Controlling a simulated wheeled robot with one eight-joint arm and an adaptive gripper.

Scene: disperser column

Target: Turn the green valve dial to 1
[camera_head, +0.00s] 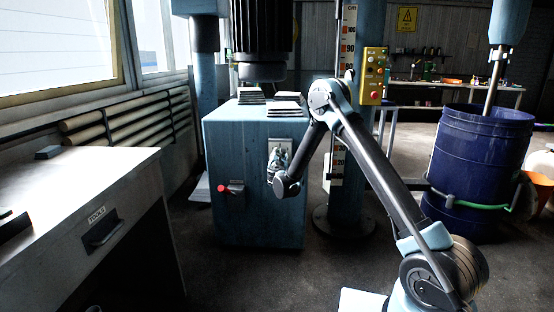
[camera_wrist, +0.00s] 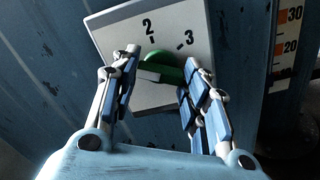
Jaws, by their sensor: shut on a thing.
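The green valve dial (camera_wrist: 168,61) sits on a pale plate (camera_wrist: 105,34) in the wrist view. The plate shows the numerals 2 and 3 above the dial; no 1 is visible. My gripper (camera_wrist: 162,60) has a finger on either side of the dial and is shut on it. Which numeral the dial points to I cannot tell. In the head view the plate (camera_head: 287,143) is on the front of a blue cabinet (camera_head: 245,130), and my gripper (camera_head: 280,157) is at it, hiding the dial.
A red knob (camera_head: 222,188) on a dark fitting is lower left on the cabinet. A measuring scale (camera_head: 347,50) stands to the right on a column with a yellow button box (camera_head: 373,76). A workbench (camera_head: 70,190) is at left and a blue drum (camera_head: 475,155) at right.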

